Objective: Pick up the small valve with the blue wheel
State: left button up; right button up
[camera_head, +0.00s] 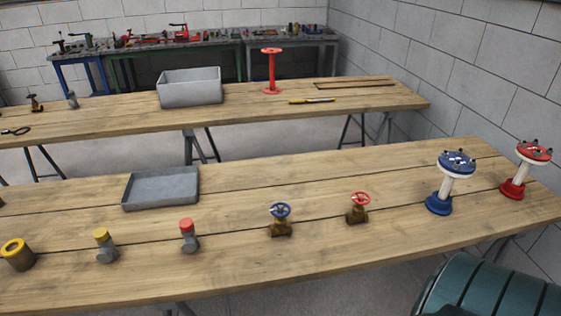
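The small valve with the blue wheel (281,221) stands upright on the near wooden table, right of the middle of the view. It has a brass-brown body with a blue handwheel on top. Nothing touches it. A similar small valve with a red wheel (358,208) stands to its right, apart from it. Neither of my grippers shows in the head view.
The near table (330,255) also holds a red-capped fitting (188,236), a yellow-capped fitting (105,245), a yellow-ringed cylinder (17,254), a grey tray (161,188), and tall blue (453,180) and red (525,168) flanged pieces. A green rounded object (490,290) is at lower right.

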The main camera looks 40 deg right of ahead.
aim_at(282, 226)
jog(key=z, duration=1.3)
jog(key=l+u, duration=0.35)
jog(key=l, duration=1.1)
